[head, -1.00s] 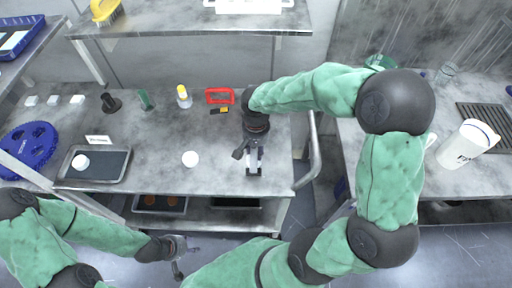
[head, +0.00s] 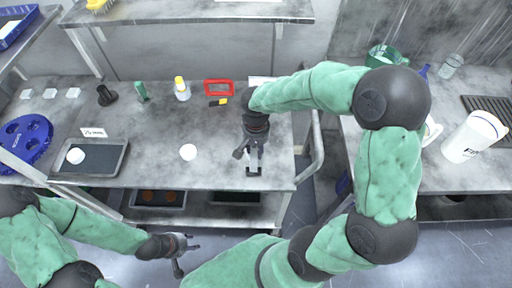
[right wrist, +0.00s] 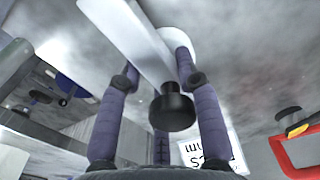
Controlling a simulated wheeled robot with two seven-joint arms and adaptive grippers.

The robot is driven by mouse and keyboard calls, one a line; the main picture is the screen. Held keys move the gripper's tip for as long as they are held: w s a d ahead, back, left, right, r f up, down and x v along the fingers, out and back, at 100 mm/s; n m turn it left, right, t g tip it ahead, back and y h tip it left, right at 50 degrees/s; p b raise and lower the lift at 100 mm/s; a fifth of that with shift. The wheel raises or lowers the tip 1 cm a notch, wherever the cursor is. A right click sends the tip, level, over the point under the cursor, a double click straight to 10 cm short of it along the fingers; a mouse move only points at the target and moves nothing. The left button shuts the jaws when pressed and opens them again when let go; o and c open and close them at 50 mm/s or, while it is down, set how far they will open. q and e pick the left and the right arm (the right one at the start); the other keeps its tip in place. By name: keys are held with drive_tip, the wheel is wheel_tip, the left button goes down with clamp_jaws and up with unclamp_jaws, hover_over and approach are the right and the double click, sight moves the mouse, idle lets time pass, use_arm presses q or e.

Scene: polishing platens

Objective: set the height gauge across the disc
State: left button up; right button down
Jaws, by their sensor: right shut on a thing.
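My right gripper (head: 253,160) is over the front right part of the steel table, shut on a pale bar with a black knob. This bar, seemingly the height gauge (right wrist: 135,40), runs between the fingers in the right wrist view, its black knob (right wrist: 171,110) toward the camera. One white disc (head: 188,152) lies on the table left of the right gripper, apart from it. I cannot tell which disc is meant. My left gripper (head: 187,255) is open and empty in front of the table.
A red frame (head: 219,80), a yellow-capped bottle (head: 182,95), a green item (head: 142,92) and a black item (head: 105,95) stand along the back. A blue holed wheel (head: 42,150) is at the left. The table around the loose disc is clear.

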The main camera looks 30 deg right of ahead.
drive_tip(key=shift+s, duration=0.1)
idle(0.3)
drive_tip(key=c, duration=0.8)
unclamp_jaws()
wheel_tip(320, 180, up, 12)
drive_tip(key=shift+f, duration=0.1)
